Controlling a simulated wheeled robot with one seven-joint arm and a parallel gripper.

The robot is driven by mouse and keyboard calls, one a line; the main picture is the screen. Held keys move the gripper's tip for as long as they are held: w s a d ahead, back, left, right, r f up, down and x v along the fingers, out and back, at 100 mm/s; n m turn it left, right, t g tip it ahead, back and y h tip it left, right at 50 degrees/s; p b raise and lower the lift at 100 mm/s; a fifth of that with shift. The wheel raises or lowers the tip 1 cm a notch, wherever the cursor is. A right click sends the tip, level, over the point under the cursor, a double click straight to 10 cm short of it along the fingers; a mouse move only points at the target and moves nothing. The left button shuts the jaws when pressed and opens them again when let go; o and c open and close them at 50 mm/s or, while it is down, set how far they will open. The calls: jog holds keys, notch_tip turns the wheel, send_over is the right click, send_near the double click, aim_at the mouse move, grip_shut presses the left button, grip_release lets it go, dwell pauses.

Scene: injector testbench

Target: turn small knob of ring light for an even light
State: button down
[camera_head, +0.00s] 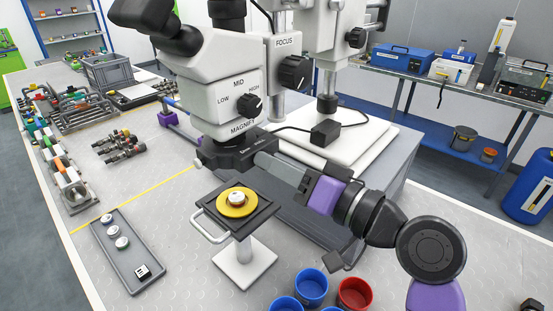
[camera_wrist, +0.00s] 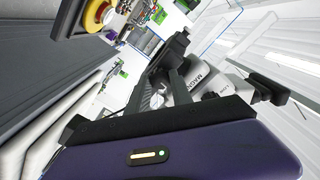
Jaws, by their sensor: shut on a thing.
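The black ring light (camera_head: 236,152) sits around the bottom of the white microscope head (camera_head: 212,85), above the bench. My gripper (camera_head: 258,161) reaches in from the right, and its fingertips are at the ring light's right side. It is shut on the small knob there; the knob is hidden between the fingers. In the wrist view my fingers (camera_wrist: 168,75) run up to the dark ring light (camera_wrist: 172,48), and the microscope (camera_wrist: 200,82) lies to their right. The evenness of the light cannot be told.
A small stage (camera_head: 266,215) with a yellow disc (camera_head: 236,203) stands below the ring light. The larger magnify knob (camera_head: 251,105) and focus knob (camera_head: 294,72) are above my gripper. A grey tray (camera_head: 120,268) lies left; blue and red cups (camera_head: 355,294) stand in front.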

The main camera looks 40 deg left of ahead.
jog(key=shift+w+r+m, duration=0.1)
jog(key=shift+r+m, duration=0.05)
jog(key=shift+m, duration=0.15)
jog(key=c, duration=1.1)
grip_release()
jog(key=d, duration=0.2)
jog(key=d+b, duration=0.1)
jog(key=d, duration=0.2)
jog(key=d+b, duration=0.1)
jog(key=d, duration=0.1)
jog(key=shift+s+d, duration=0.35)
jog(key=shift+d, duration=0.05)
dwell(0.3)
